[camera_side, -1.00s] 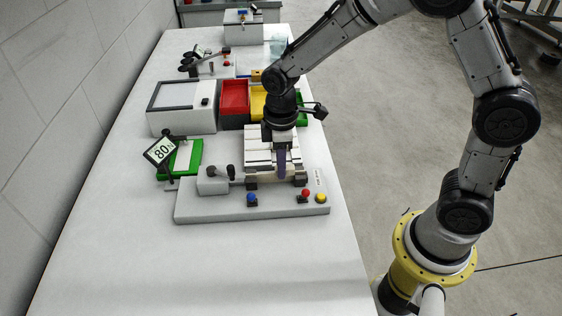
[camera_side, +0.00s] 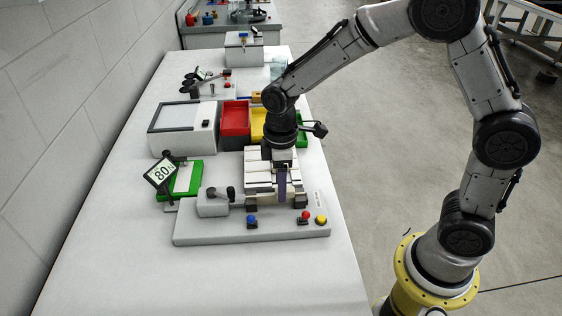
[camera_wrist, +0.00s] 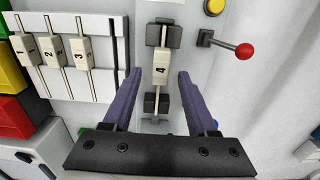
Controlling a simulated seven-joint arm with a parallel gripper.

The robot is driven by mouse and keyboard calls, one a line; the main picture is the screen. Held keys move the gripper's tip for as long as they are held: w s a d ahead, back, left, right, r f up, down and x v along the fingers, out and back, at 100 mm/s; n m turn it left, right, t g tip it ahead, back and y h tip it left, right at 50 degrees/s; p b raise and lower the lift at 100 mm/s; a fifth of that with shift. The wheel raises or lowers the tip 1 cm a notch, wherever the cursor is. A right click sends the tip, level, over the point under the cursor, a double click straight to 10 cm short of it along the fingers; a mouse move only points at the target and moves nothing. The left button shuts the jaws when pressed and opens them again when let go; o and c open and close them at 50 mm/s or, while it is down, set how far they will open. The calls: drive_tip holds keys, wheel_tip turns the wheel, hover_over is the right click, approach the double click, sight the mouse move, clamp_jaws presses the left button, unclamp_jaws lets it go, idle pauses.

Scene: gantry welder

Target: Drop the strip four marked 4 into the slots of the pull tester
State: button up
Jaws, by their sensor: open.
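Strip four (camera_wrist: 161,68) is a pale strip with a cream block marked 4. In the wrist view it lies lengthwise between the two dark slotted blocks of the pull tester (camera_wrist: 205,75), its ends at the blocks; I cannot tell how deep they sit. My gripper (camera_wrist: 159,74) has its purple fingers spread, one on each side of the strip, with a gap on both sides. In the side view my gripper (camera_side: 282,186) is low over the pull tester (camera_side: 215,232), and the strip is hard to make out there.
A white rack (camera_wrist: 78,20) with strips 1, 2 and 3 is left of the tester in the wrist view. A red-knobbed lever (camera_wrist: 244,50) and yellow button (camera_wrist: 214,6) are at right. Red (camera_side: 236,118) and yellow bins stand behind. A gauge reading 80 (camera_side: 161,172) stands left.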

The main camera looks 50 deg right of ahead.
wheel_tip(320, 180, up, 13)
idle(0.3)
drive_tip(key=s+d+r+m+t, duration=0.2)
drive_tip(key=s+d+r+t, duration=0.15)
drive_tip(key=s+r, duration=0.5)
drive_tip(key=s+d+f+m+t, duration=0.2)
drive_tip(key=s+f+m, duration=0.4)
drive_tip(key=s, duration=0.5)
drive_tip(key=shift+s+d+f+m, duration=0.15)
drive_tip(key=shift+d+m, duration=0.35)
